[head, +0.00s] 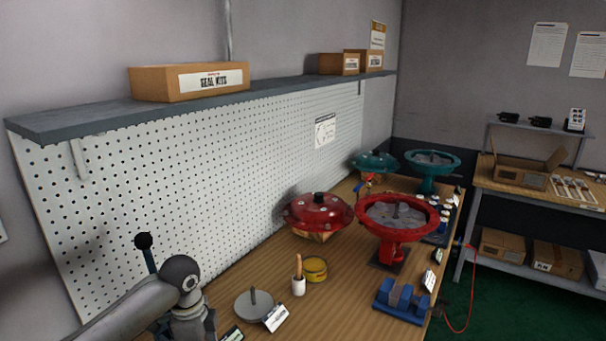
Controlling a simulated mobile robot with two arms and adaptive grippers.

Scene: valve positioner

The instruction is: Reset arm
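My grey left arm (140,309) comes in from the lower left. Its rounded joint (181,274) is over the near left end of the wooden workbench (325,318), and the link below it runs down to the bottom edge of the head view. My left gripper is out of the picture, so its fingers cannot be seen. My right arm and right gripper are not in view. No object can be seen held.
A black knob on a lever (144,241) stands behind my arm. Near it are a grey disc (254,305), a white pot (298,284) and a yellow tin (314,269). Red valve parts (318,212) (396,218) stand farther back. A shelf (90,119) overhangs the pegboard (200,185).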

